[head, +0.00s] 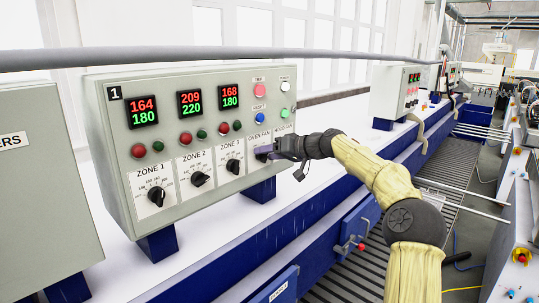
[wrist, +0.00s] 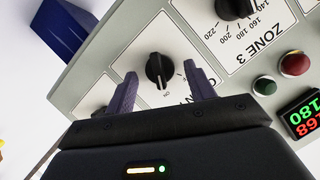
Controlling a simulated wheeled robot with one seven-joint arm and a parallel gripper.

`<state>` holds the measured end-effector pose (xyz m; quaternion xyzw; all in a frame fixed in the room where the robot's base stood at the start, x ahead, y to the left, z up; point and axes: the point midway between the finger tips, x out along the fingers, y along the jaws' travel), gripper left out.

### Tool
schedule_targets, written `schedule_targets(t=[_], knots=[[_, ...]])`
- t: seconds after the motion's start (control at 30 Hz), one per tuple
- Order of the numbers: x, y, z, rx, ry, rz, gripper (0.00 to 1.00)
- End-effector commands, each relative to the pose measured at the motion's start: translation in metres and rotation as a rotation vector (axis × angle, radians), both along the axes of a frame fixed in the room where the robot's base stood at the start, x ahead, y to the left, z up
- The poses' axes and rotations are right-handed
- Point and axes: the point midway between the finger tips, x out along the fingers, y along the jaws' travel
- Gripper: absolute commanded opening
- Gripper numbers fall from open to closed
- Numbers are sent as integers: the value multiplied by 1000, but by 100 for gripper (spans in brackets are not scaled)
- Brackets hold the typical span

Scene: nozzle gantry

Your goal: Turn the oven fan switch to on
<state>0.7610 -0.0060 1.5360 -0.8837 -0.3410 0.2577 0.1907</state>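The oven fan switch is a black rotary knob (wrist: 160,70) on a white plate, with a white pointer mark toward the bottom of the wrist view. Its small position labels are mostly hidden or unreadable. My gripper (wrist: 161,82) is open, with one purple-grey finger on each side of the knob and visible gaps between. Whether the fingertips touch the panel cannot be told.
The grey control panel (head: 120,207) carries ZONE 1 (head: 156,195), ZONE 2 (head: 199,179) and ZONE 3 (head: 233,166) dials close to the left. Lamps, buttons and red-green displays (head: 190,103) sit above. A grey pipe (head: 230,55) runs behind.

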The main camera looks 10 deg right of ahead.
Motion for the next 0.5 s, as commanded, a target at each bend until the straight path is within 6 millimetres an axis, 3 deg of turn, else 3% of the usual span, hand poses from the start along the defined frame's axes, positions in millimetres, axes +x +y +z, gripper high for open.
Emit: schedule_targets(t=[0.27,0.5], knots=[[-2,-2,-1,-2,2,0,54],[-21,-24,5,-2,1,-3,54]])
